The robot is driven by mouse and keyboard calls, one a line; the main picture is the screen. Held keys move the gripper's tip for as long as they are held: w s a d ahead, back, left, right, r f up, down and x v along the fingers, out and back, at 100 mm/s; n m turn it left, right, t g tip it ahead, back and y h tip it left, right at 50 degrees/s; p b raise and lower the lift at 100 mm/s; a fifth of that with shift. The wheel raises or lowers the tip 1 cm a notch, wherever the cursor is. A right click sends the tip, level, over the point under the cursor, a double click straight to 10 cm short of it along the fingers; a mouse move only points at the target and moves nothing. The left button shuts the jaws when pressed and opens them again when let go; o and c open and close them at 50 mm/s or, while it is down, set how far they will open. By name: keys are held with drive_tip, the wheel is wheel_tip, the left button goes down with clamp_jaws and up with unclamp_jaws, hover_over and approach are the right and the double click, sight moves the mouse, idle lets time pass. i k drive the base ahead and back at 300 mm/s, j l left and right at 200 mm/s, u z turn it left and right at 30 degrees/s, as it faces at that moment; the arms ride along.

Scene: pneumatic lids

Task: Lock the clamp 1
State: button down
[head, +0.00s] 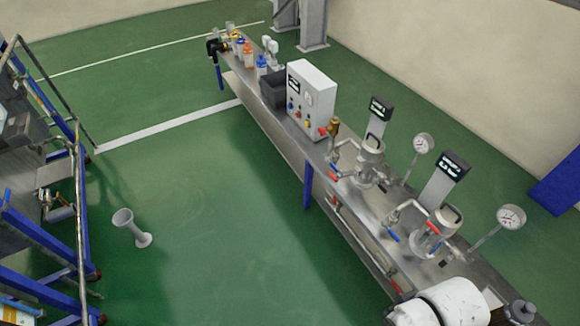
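Two steel vessels with lids stand on the long steel bench: a farther vessel (369,165) and a nearer vessel (434,238). Each has a dark lid handle on top and piping at its side. Small red and blue handles show around both. Clamp 1 cannot be told apart at this size, nor whether any clamp is locked. White rounded parts of my arm show at the bottom right, in front of the bench's near end. My gripper's fingers are not visible.
Round gauges (424,143) (511,217) and dark display signs (378,108) (454,166) rise behind the vessels. A white control box (313,98) and bottles (262,64) stand farther along the bench. Green floor (200,210) is open left of it, with a grey stand (131,227).

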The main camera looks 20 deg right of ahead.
sight(341, 174)
drive_tip(key=i+j, duration=0.25)
drive_tip(key=i, duration=0.15)
drive_tip(key=i+j+u, duration=0.15)
drive_tip(key=i, duration=0.25)
drive_tip(key=i+j, duration=0.25)
drive_tip(key=i, duration=0.2)
drive_tip(key=k+u, duration=0.05)
